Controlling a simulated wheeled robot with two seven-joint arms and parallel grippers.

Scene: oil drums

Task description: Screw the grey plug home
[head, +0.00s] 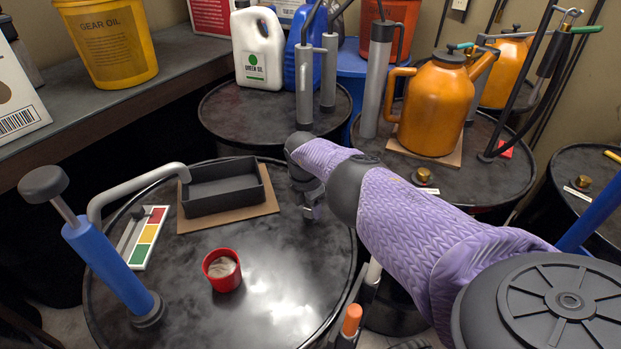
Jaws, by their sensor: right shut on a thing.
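My right arm reaches in from the right, and its gripper (308,197) points down at the right part of the nearest black drum top (270,318). The gripper is shut on a small grey piece at its fingertips, which I take for the grey plug (311,212). The fingers and wrist hide most of it. It is at or just above the drum top; I cannot tell how deep it sits, and any opening under it is hidden. My left gripper is not in view.
On the same drum stand a blue hand pump (108,262) with a grey spout, a black tray (224,190) on cardboard, a red cup (222,270) and a colour chart (143,238). An orange can (433,108) and a brass plug (423,176) are on the drum behind.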

